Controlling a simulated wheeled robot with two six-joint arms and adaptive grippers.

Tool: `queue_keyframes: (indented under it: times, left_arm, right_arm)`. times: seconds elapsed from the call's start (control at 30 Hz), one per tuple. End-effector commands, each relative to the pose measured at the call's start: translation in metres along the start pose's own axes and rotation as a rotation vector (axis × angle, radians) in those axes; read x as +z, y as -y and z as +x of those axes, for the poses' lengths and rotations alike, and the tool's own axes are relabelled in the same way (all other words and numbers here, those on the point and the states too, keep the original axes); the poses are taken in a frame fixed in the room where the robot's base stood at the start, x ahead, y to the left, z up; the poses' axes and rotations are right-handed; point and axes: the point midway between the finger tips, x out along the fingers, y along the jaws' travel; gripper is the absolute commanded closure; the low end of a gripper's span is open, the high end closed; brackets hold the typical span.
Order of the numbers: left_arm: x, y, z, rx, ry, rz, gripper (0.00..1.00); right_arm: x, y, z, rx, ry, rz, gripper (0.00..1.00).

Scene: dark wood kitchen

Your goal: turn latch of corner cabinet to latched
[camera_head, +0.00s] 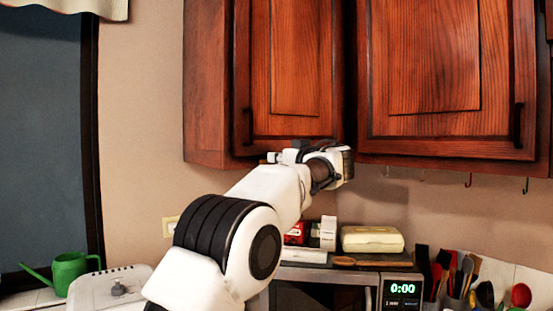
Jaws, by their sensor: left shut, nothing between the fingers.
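Two reddish-brown wall cabinets hang at the top. The left cabinet (292,60) has its door shut, and a small dark fitting (246,126), perhaps its latch, sits low on the door's left side. The right cabinet (430,60) is also shut, with a dark upright fitting (518,125) at its lower right. I cannot tell for sure which one is the corner cabinet. My left gripper (284,155) is shut and empty at the left cabinet's lower edge. Its fingertips are small and partly hidden by my wrist, and contact cannot be made out. My right gripper is out of view.
Below stand a microwave (325,277) with boxes and a cream container (372,239) on top, and utensils (460,272) at right. Hooks (468,180) hang under the right cabinet. A green watering can (69,272) and white toaster (110,288) are at lower left.

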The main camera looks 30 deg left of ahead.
Motion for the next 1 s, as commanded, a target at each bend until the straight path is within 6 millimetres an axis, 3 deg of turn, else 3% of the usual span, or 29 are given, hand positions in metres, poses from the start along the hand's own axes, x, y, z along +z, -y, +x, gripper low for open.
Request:
queue_keyframes:
  times: [0.37, 1.0]
  left_arm:
    - [0.000, -0.001, 0.003, -0.001, 0.005, 0.137, 1.00]
    - [-0.011, -0.010, 0.003, 0.000, 0.007, 0.715, 1.00]
  right_arm:
    - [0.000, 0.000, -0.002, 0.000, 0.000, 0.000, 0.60]
    - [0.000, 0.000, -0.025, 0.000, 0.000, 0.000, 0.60]
